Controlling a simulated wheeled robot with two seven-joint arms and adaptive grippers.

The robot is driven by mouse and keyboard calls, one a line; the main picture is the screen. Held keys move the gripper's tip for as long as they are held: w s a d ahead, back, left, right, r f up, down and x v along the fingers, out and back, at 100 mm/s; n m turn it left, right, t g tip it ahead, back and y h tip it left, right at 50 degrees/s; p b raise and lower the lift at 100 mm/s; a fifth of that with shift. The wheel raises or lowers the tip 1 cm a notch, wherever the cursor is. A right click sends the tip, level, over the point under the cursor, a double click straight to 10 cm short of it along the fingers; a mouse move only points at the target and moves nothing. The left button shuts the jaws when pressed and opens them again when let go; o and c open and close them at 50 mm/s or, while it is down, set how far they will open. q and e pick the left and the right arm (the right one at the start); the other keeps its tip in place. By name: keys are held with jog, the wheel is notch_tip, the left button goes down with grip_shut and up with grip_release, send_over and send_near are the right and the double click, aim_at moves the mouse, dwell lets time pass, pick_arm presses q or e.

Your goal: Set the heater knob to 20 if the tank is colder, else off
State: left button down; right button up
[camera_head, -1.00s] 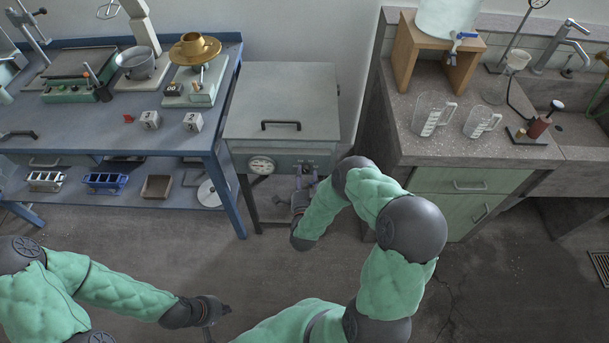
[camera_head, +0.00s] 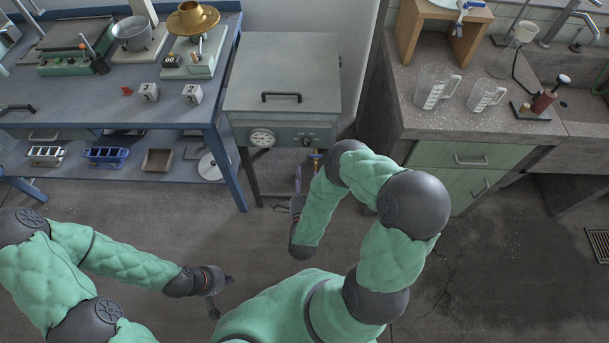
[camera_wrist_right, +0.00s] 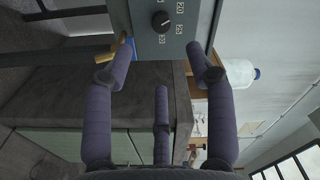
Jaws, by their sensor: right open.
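The tank is a grey metal box with a handled lid (camera_head: 282,75). Its front panel carries a round white dial gauge (camera_head: 262,138), whose reading is too small to tell, and a dark heater knob (camera_head: 306,141). In the right wrist view the knob (camera_wrist_right: 160,20) is black, with 20 and 25 among the marks around it; its exact setting is unclear. My right gripper (camera_head: 308,167) is open and empty, just below and in front of the panel. In the wrist view its fingers (camera_wrist_right: 160,45) are apart, not touching the knob. My left gripper (camera_head: 221,295) is open, away from the tank.
A yellow and blue fitting (camera_wrist_right: 130,47) sits under the panel near one right fingertip. A blue workbench (camera_head: 228,120) stands left of the tank. A stone-topped counter (camera_head: 420,125) with jugs and a sink stands to the right. The floor in front is clear.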

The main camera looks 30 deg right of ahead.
aim_at(307, 144)
jog(key=w+d+n, duration=0.1)
jog(key=w+d, duration=0.1)
jog(key=w, duration=0.1)
jog(key=w+d+n+y, duration=0.1)
jog(key=w+d+n, duration=0.1)
jog(key=w, duration=0.1)
jog(key=w+d+n+t+p, duration=0.1)
jog(key=w+d+n, duration=0.1)
jog(key=w, duration=0.1)
jog(key=shift+w+d+r+y, duration=0.1)
jog(key=shift+w+d+y, duration=0.3)
dwell(0.5)
grip_shut()
